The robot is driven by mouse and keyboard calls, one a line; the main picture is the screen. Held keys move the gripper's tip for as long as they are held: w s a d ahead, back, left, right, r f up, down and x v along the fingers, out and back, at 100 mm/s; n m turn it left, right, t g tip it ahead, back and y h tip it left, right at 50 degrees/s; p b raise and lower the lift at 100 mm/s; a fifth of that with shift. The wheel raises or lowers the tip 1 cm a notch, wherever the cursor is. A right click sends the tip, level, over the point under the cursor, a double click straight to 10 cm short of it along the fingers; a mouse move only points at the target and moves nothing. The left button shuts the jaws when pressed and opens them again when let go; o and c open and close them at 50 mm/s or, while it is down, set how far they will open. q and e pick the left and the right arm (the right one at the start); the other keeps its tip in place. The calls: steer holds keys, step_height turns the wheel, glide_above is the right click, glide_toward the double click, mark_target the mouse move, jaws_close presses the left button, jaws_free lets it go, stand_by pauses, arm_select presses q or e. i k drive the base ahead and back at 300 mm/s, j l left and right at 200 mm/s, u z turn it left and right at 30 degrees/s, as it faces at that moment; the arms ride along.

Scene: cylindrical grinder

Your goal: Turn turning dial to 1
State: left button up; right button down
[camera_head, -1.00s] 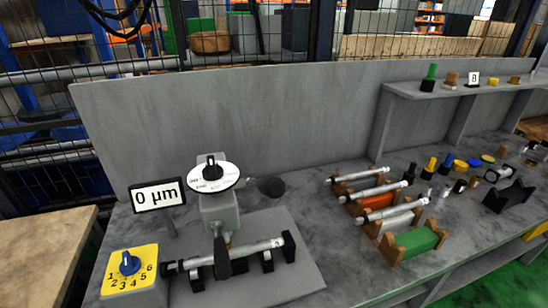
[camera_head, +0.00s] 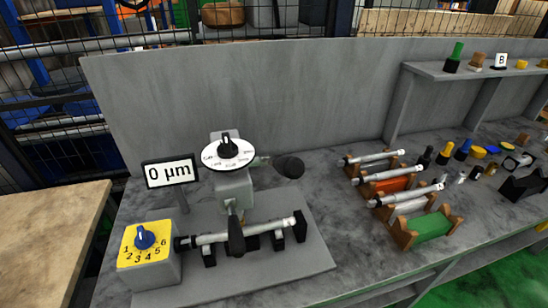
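The turning dial is a blue knob (camera_head: 145,237) on a yellow face (camera_head: 128,240) marked 1 to 6. It sits on top of a grey box (camera_head: 152,275) at the lower left of the head view. The knob's pale mark seems to point up, away from the numbers, but it is too small to be sure. The 1 is at the left of the face and the 6 at the right. Neither of my grippers is in view, and nothing touches the dial.
Beside the dial, a grinder holds a metal shaft (camera_head: 212,238) below a white round dial (camera_head: 228,154). A "0 µm" display (camera_head: 171,172) stands behind the dial. Wooden racks with shafts (camera_head: 390,178) stand right. A wooden table (camera_head: 50,240) is at left.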

mark_target(144, 240)
steer(key=k+u, duration=0.1)
steer(key=u, duration=0.55)
steer(key=k+j+u, duration=0.15)
steer(key=u, duration=0.2)
